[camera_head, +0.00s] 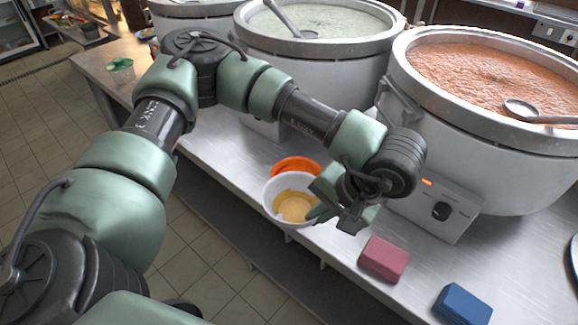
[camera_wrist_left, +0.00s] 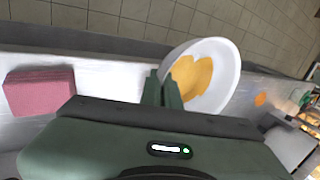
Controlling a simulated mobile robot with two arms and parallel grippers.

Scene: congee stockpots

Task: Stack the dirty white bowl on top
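The dirty white bowl (camera_head: 271,203) has yellow-orange residue inside. It shows large in the left wrist view (camera_wrist_left: 229,75), where it looks tilted. My left gripper (camera_head: 322,207) is at the bowl's right rim. In the wrist view its two fingers (camera_wrist_left: 163,90) are close together with the rim between them. An orange bowl (camera_head: 296,163) shows just behind the white bowl in the head view, partly hidden by it. Whether the white bowl touches it or hangs above the counter I cannot tell. My right gripper is in neither view.
A red sponge-like block (camera_head: 382,259) and a blue one (camera_head: 462,304) lie on the steel counter (camera_head: 335,257). Large stockpots stand behind, including one with orange congee (camera_head: 490,70) and a ladle.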

